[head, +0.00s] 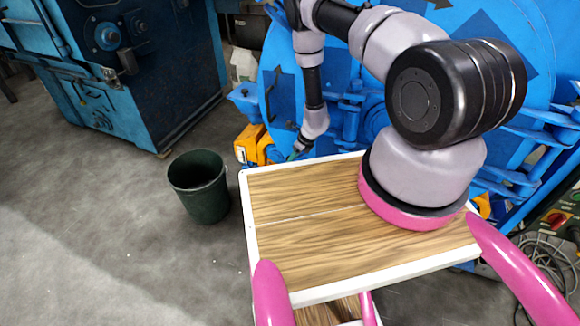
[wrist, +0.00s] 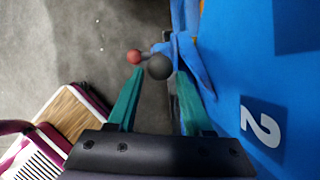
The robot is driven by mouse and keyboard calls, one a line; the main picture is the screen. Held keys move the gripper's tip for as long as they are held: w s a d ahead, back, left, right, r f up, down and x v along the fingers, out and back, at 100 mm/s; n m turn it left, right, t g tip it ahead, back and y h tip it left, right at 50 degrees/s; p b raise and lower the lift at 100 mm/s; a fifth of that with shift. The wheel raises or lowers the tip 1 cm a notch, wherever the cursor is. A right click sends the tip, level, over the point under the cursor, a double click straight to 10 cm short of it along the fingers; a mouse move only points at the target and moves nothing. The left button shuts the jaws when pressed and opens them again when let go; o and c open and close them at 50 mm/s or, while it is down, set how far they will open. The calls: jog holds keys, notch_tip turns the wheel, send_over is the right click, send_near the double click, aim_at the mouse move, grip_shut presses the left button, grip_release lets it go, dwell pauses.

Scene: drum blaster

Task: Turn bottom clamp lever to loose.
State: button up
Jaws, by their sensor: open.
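A clamp lever with a dark ball knob (wrist: 159,67) and a smaller red ball (wrist: 135,57) shows in the wrist view, next to blue metal clamp parts (wrist: 186,48). My gripper (wrist: 160,80) is open, with its teal fingers on either side of the dark knob. The red ball appears just beyond the left fingertip. I cannot tell whether either finger touches the lever. In the head view my gripper (head: 296,153) is low beside the blue drum machine (head: 283,88), and the lever cannot be made out there.
A blue panel marked 2 (wrist: 262,124) stands close on the right in the wrist view. In the head view, an orange box (head: 252,142) is near my gripper, and a dark green bucket (head: 200,187) stands left of my wood-topped base. Open concrete floor lies to the left.

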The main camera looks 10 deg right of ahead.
jog(key=x, duration=0.7)
jog(key=shift+a+f, duration=0.1)
grip_shut()
dwell(1.2)
